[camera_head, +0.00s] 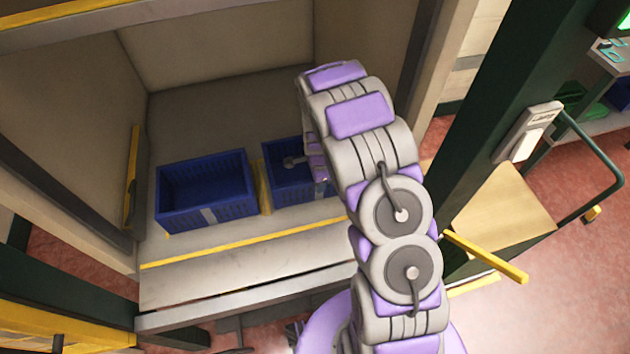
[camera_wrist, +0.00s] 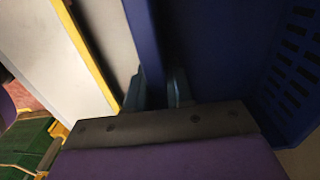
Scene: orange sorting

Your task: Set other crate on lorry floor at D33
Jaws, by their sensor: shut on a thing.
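Two blue crates are in the lorry bay. The left blue crate (camera_head: 206,188) sits on the lorry floor (camera_head: 215,106), upright and empty as far as I see. The right blue crate (camera_head: 283,182) is beside it, past a yellow strip, partly hidden by my arm. My gripper (camera_wrist: 161,88) is shut on the wall of the right crate, which also shows in the wrist view (camera_wrist: 215,55). In the head view my gripper is mostly hidden behind my arm. I cannot tell whether this crate touches the floor.
A yellow line (camera_head: 245,242) runs along the lorry's front edge. Side walls enclose the bay, with a yellow bar (camera_head: 132,176) at left. A dark green post (camera_head: 500,150) and a wooden-topped cart (camera_head: 497,213) stand right. Floor behind the crates is clear.

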